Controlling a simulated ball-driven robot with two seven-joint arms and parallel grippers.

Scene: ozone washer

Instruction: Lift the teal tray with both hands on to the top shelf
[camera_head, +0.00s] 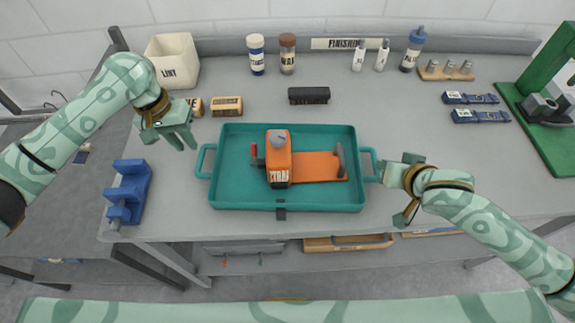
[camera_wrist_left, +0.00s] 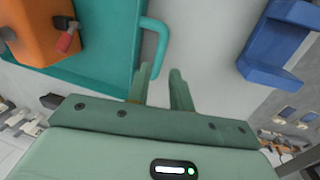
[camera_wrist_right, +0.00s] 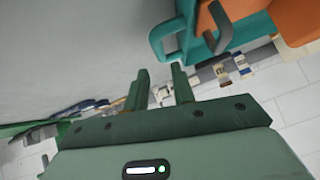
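The teal tray (camera_head: 233,170) lies flat on the grey bench and holds an orange tool (camera_head: 278,160) with an orange plate. Its left handle (camera_head: 203,160) also shows in the left wrist view (camera_wrist_left: 160,45). My left gripper (camera_head: 183,138) is open and empty, above the bench, behind and left of that handle and apart from it. My right gripper (camera_head: 388,172) is beside the tray's right handle (camera_head: 371,163). In the right wrist view its fingers (camera_wrist_right: 160,82) are parted and empty, with the handle (camera_wrist_right: 165,38) beyond their tips. No top shelf is in view.
A blue holder (camera_head: 130,192) stands at the bench's left front. A white bin (camera_head: 172,60), bottles (camera_head: 287,55) and a black brush-like block (camera_head: 309,95) are behind the tray. A green press (camera_head: 545,100) stands at right.

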